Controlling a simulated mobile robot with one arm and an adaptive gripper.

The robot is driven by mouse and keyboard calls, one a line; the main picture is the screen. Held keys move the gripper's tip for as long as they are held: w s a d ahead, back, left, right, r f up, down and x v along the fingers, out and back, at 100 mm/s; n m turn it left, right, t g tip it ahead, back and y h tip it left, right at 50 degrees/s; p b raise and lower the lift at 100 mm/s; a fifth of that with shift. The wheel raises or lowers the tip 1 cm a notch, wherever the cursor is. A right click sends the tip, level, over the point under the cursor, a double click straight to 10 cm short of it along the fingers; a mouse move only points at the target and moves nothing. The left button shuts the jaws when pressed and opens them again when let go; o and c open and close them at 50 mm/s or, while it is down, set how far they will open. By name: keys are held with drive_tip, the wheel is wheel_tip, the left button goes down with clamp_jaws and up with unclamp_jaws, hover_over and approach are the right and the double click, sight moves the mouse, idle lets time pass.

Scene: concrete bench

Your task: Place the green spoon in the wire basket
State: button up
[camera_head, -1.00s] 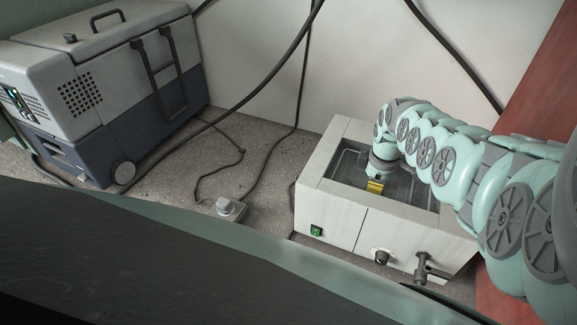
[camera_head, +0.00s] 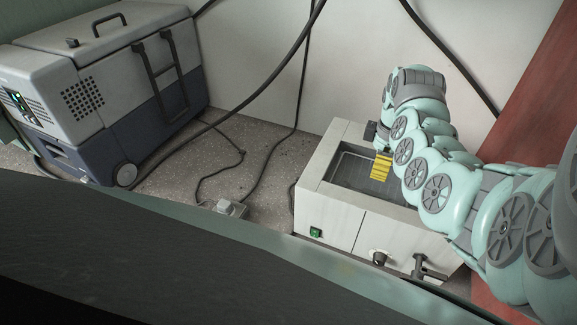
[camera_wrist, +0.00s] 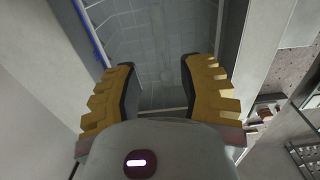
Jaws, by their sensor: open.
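The wire basket (camera_head: 345,176) appears to be the grid-floored frame set inside the open pale box, and its grid floor (camera_wrist: 158,40) also shows in the wrist view. My gripper (camera_head: 382,167) is above the box opening, its yellow fingers pointing down. In the wrist view my gripper (camera_wrist: 158,78) is open, with nothing between the fingers. A thin blue strip (camera_wrist: 90,35) runs along the basket's upper left side in the wrist view; I cannot tell what it is. I cannot make out the green spoon in either view.
The pale box (camera_head: 330,213) has a green switch, a knob and a tap on its front. A grey-and-blue cooler (camera_head: 110,90) stands at the left, with black cables between them. Bare speckled bench (camera_head: 265,150) shows left of the box.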

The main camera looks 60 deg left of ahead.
drive_tip(key=shift+s+a+r, duration=0.1)
drive_tip(key=shift+r, duration=1.3)
